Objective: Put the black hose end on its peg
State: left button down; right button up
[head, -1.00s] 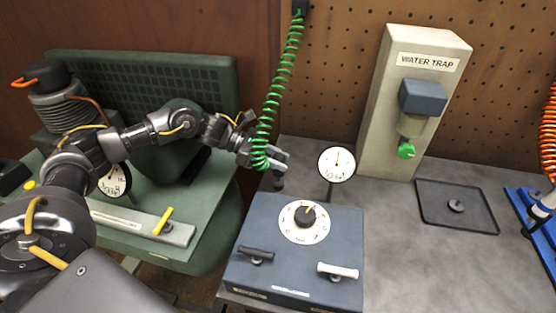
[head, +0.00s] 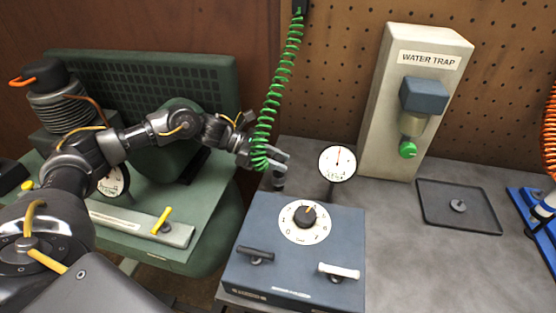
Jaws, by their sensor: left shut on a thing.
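A green coiled hose (head: 270,97) hangs from a black holder at the top of the head view down to my left gripper (head: 280,163). My left gripper is at the back left corner of the blue box, above the bench edge. It is shut on a small dark piece (head: 278,179) at the hose's lower end, which I take for the black hose end. The fingers and lowest coils partly hide it. I cannot make out its peg. My right gripper is not in view.
A blue control box (head: 297,265) with dial and handles stands close in front of the gripper. A round gauge (head: 337,163) is just right of it. The water trap (head: 395,110) and a black tray (head: 445,215) are farther right, with bare bench between. A green machine (head: 150,85) is left.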

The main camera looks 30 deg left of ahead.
pick_arm(q)
jog(key=shift+f, duration=0.2)
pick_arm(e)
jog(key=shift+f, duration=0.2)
pick_arm(q)
jog(key=c, duration=1.3)
grip_release()
jog(key=shift+c, duration=0.2)
jog(key=shift+a+f, duration=0.1)
jog(key=shift+s+a+b, duration=0.1)
jog(key=shift+b, duration=0.2)
